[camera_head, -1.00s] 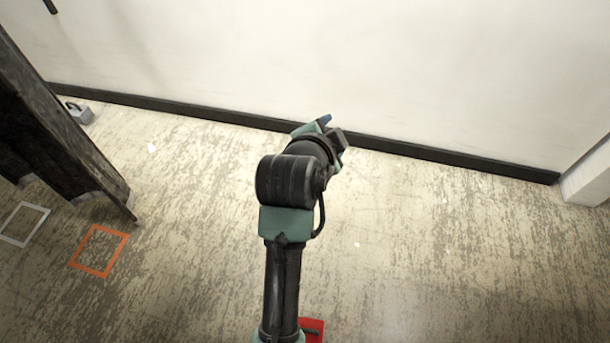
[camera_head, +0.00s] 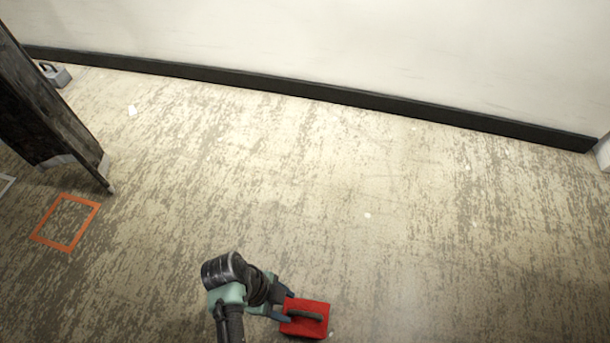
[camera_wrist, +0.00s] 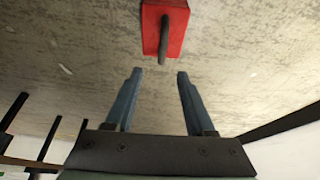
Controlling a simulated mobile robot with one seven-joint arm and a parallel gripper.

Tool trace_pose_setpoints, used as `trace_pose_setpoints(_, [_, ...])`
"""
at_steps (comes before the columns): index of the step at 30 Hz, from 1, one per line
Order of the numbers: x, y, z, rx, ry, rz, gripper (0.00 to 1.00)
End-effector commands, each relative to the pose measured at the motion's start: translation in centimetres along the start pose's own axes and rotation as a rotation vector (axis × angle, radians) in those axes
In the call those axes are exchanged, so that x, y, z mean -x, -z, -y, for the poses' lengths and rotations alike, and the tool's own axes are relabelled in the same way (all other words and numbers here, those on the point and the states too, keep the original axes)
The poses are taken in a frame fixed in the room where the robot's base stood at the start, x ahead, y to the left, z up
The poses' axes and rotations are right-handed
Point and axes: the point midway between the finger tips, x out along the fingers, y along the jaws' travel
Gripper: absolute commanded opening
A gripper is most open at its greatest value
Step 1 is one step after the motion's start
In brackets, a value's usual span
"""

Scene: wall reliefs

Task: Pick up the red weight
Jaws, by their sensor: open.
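The red weight (camera_head: 296,327) is a red block with a dark handle on top, standing on the floor at the bottom of the head view. My gripper (camera_head: 284,306) is just to its left, with its fingers pointing toward it. In the wrist view the red weight (camera_wrist: 175,37) is beyond the fingertips at the top, with its dark handle facing me. There my gripper (camera_wrist: 158,75) is open, its two blue-grey fingers apart with nothing between them. The handle appears roughly in line with the gap, slightly apart from the fingertips.
A grey weight (camera_head: 57,76) stands on the floor by the wall at upper left. A dark wooden piece (camera_head: 45,110) stands at the left. An orange square outline (camera_head: 66,222) marks the floor near it. The floor in the middle and right is clear up to the black baseboard (camera_head: 330,96).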

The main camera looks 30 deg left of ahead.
Motion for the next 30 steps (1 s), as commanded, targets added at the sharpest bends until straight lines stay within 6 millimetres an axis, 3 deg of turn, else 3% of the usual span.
trace_pose_setpoints(12, [-6.8,-0.2,0.1,-0.001,0.0,0.001,0.54])
trace_pose_setpoints(20, [-8.0,-0.1,0.2,0.001,0.002,0.002,0.54])
trace_pose_setpoints(30, [-11.9,-0.6,0.4,0.001,0.002,0.002,0.54])
